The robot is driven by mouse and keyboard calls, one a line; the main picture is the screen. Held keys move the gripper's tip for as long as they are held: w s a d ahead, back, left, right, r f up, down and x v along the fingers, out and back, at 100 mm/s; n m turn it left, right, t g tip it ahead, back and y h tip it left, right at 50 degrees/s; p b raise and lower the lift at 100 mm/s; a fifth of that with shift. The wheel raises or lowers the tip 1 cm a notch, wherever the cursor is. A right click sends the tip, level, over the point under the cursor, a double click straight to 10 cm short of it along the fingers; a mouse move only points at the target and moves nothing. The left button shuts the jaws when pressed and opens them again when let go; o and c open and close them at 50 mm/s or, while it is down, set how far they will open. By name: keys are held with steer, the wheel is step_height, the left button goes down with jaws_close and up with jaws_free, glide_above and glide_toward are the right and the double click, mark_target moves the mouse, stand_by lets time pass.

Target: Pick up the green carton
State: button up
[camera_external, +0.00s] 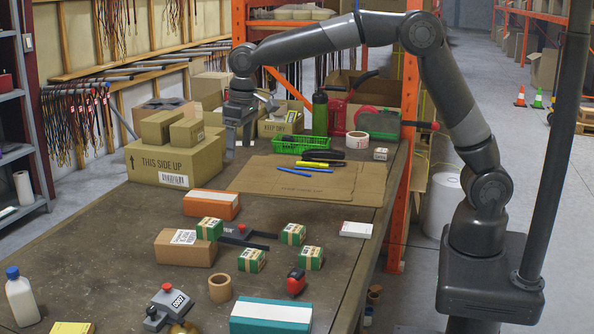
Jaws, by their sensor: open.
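Several small green cartons with pale tops and labels are on the table. One green carton (209,229) is at the left, by a brown box. A second green carton (293,234) is to the right, and two more green cartons, one (251,260) and another (309,258), are nearer the front. My gripper (238,147) is open and points down at the back left, beside the large brown box and far behind the green cartons. Nothing shows between its fingers, though the fingertips are small in the picture.
A large brown box (173,162) with smaller boxes on top stands back left. Flat cardboard (342,182) lies mid-table with pens. An orange-white box (212,204), brown box (185,250), tape roll (220,289), red tape measure (296,282) and teal box (271,316) surround the cartons.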

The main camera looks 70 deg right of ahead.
steer(key=g, duration=0.1)
glide_above(209, 222)
step_height(209, 222, down, 10)
step_height(209, 222, down, 11)
steer(key=shift+a, duration=0.1)
steer(key=c, duration=1.2)
steer(key=shift+r, duration=0.15)
